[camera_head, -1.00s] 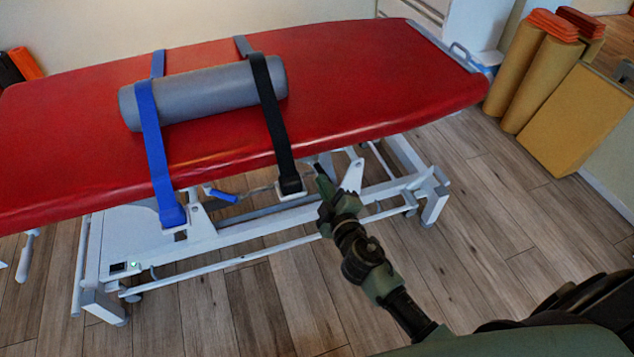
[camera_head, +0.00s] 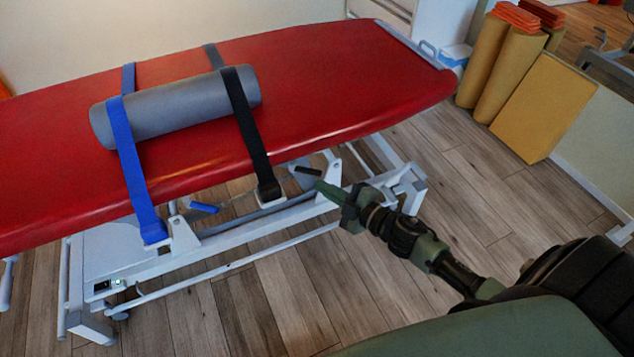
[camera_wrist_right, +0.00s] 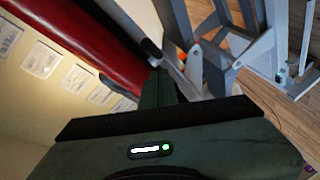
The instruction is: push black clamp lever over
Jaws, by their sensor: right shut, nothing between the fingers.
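The black clamp lever (camera_head: 306,170) shows in the head view under the near edge of the red couch, right of the black strap (camera_head: 246,120). It lies nearly level, tilting slightly down to the right. My right gripper (camera_head: 320,185) is shut and empty, its tip just below and right of the lever's right end; I cannot tell whether they touch. In the right wrist view, my gripper fingers (camera_wrist_right: 160,86) point towards the couch edge and frame; a dark piece near their tips is too unclear to name. My left gripper is not in view.
A blue lever (camera_head: 204,208) sits on the white frame, left of the black one. Blue and black straps hold a grey roll (camera_head: 175,105) on the red couch (camera_head: 340,85). Yellow foam blocks (camera_head: 545,108) stand at the right. The floor between is clear.

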